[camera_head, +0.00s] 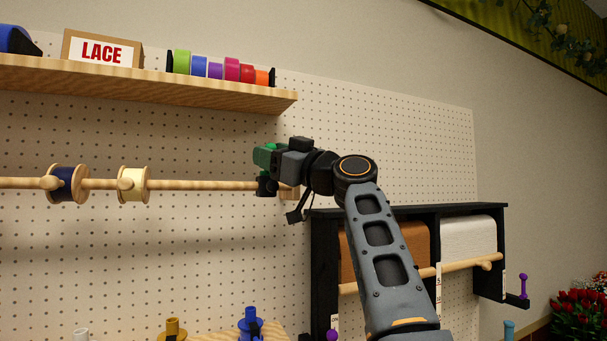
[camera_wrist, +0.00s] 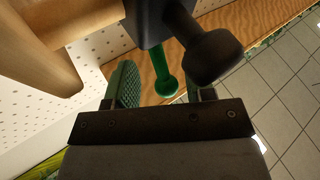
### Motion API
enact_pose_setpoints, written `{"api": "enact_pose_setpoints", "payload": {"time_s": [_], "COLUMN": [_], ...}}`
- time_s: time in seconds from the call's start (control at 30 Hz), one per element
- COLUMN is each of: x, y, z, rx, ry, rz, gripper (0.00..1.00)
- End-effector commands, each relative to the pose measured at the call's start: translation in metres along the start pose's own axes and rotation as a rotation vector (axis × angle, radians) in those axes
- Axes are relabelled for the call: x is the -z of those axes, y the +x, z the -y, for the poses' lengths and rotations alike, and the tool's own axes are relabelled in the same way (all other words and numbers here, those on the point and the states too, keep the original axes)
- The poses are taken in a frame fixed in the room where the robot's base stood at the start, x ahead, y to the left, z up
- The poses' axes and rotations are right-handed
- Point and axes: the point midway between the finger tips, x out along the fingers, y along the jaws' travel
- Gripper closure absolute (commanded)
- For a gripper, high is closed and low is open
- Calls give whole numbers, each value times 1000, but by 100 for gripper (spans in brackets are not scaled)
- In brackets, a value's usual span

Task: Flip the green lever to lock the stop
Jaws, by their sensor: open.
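The stop is a dark block (camera_wrist: 155,22) on the wooden rod, with a dark knob (camera_wrist: 214,55) sticking out. The green lever (camera_wrist: 164,78) extends from the block and ends in a round green knob. In the wrist view that knob lies between the two fingers of my gripper (camera_wrist: 163,92). The jaws are open, with a gap visible at the left finger; the right finger is partly hidden by the dark knob. In the head view my gripper (camera_head: 268,156) is at the rod's right end, and the dark lower part of the stop (camera_head: 266,187) shows beneath it.
The wooden rod (camera_head: 205,185) carries a navy spool (camera_head: 67,184) and a cream spool (camera_head: 133,184) to the left. A shelf (camera_head: 190,91) with ribbon rolls is above. A black rack (camera_head: 323,270) with brown and white rolls stands below right, near my arm.

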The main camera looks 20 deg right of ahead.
Motion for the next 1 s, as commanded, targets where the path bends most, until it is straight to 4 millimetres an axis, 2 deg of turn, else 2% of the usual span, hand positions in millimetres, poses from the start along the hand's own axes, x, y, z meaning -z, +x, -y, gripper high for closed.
{"api": "enact_pose_setpoints", "payload": {"time_s": [0.03, 0.2, 0.5, 0.7, 1.0], "x": [-6, -5, -3, -1, 0], "y": [-14, -50, -96, -109, -111], "z": [1, 1, 0, 0, 0], "rx": [-5, -6, -4, -2, -1], "ry": [-4, -5, -3, -3, -2], "rz": [0, 0, 1, 0, -1], "gripper": [51, 51, 51, 51, 51]}}
